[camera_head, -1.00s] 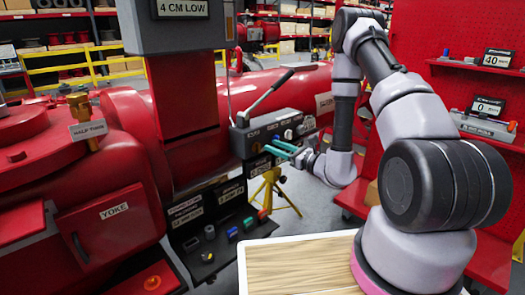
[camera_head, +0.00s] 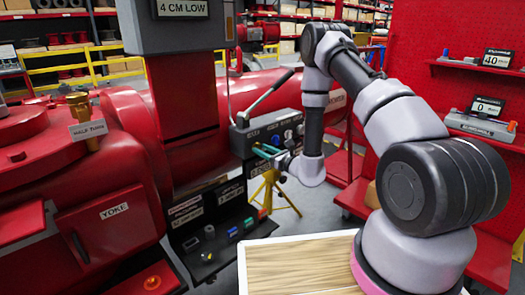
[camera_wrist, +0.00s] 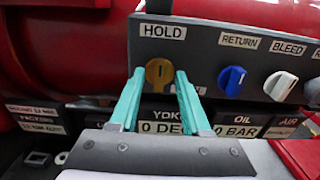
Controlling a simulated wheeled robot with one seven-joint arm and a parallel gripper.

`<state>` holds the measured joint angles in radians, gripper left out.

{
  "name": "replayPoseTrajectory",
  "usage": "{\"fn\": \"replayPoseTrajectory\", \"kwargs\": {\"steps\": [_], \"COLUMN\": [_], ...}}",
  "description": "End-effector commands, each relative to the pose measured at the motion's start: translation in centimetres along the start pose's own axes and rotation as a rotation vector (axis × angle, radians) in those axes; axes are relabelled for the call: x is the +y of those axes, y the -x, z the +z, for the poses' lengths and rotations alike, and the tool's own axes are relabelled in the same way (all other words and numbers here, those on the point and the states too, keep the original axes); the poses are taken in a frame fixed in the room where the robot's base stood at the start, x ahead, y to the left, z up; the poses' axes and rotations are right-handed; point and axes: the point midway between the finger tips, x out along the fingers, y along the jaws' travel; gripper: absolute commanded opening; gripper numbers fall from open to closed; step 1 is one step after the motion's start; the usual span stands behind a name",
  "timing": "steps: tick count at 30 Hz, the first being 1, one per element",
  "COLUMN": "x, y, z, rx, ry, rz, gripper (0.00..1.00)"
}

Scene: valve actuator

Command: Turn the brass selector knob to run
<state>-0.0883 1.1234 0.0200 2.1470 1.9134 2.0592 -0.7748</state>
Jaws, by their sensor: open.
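The brass selector knob (camera_wrist: 160,72) is round, with a dark vertical mark on its face. It sits on the grey control panel (camera_wrist: 208,60) under a label (camera_wrist: 163,31) reading HOLD. In the wrist view the teal fingers of my gripper (camera_wrist: 160,78) are open, one on each side of the knob, with visible gaps. I cannot tell how far the tips are from the panel face. In the head view my gripper (camera_head: 268,152) is at the front of the panel, and I cannot make out the knob there. A label below the knob is partly hidden by the fingers.
A blue knob (camera_wrist: 232,79) under RETURN and a white knob (camera_wrist: 281,86) under BLEED are to the right. Displays below read 0 DEG and 0 BAR. A lever (camera_head: 268,93) rises above the panel. A tray with small parts (camera_head: 215,250) is below.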

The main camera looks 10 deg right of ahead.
Motion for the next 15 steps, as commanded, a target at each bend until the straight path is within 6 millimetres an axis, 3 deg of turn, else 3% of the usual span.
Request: {"fn": "replayPoseTrajectory", "kwargs": {"steps": [9, 10, 13, 15], "x": [-0.01, -0.01, -0.01, 0.00], "y": [-0.41, -0.41, -0.40, -0.40], "z": [0.02, 0.02, 0.02, 0.02], "rx": [0.000, 0.000, 0.000, 0.000], "ry": [0.000, 0.000, 0.000, 0.000], "rz": [0.000, 0.000, 0.000, 0.000], "gripper": [0.47, 0.44, 0.05, 0.00]}}
